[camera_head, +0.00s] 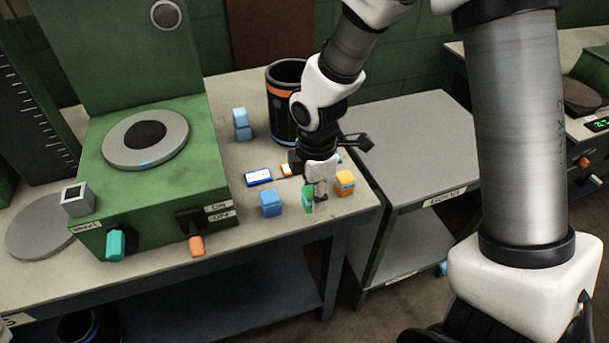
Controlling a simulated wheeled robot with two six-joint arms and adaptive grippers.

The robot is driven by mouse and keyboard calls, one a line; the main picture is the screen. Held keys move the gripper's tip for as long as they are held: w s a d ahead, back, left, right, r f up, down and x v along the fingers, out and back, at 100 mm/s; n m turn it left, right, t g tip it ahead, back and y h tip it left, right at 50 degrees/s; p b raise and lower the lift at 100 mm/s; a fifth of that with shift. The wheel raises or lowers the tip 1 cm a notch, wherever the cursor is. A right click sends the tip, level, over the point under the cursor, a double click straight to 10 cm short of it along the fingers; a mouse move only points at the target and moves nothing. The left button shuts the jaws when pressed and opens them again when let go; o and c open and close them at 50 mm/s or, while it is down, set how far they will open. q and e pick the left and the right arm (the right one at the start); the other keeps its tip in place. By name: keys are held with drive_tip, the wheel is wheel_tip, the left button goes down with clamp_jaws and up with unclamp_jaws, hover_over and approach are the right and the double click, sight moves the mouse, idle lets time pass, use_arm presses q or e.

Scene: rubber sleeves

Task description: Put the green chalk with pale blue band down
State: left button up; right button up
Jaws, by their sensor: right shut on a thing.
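My right gripper (318,196) points down over the front right corner of the table. It is shut on the green chalk (307,197), which shows as a green patch at the left of the fingers. The fingers hide much of the chalk, and I cannot make out its pale blue band. The chalk is at or very near the table top; I cannot tell whether it touches.
An orange block with a blue band (345,183) stands close right of the gripper, and a blue block (270,203) stands left. Behind are a blue-and-white box (258,177) and a black orange-banded cup (282,78). A green machine (200,170) fills the left. The grey cart (420,130) has a clear top.

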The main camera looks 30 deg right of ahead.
sight(311, 188)
drive_tip(key=w, duration=0.1)
drive_tip(key=w+d, duration=0.1)
drive_tip(key=w, duration=0.1)
drive_tip(key=shift+w+d+f+p, duration=0.1)
drive_tip(key=shift+w+d+p, duration=0.2)
drive_tip(key=shift+w+d, duration=0.1)
drive_tip(key=shift+w+d+f, duration=0.15)
drive_tip(key=shift+w+f, duration=0.05)
drive_tip(key=shift+w, duration=0.05)
drive_tip(key=shift+f, duration=1.7)
drive_tip(key=o, duration=1)
drive_tip(key=shift+f, duration=0.1)
wheel_tip(311, 188, up, 12)
drive_tip(key=shift+r, duration=0.2)
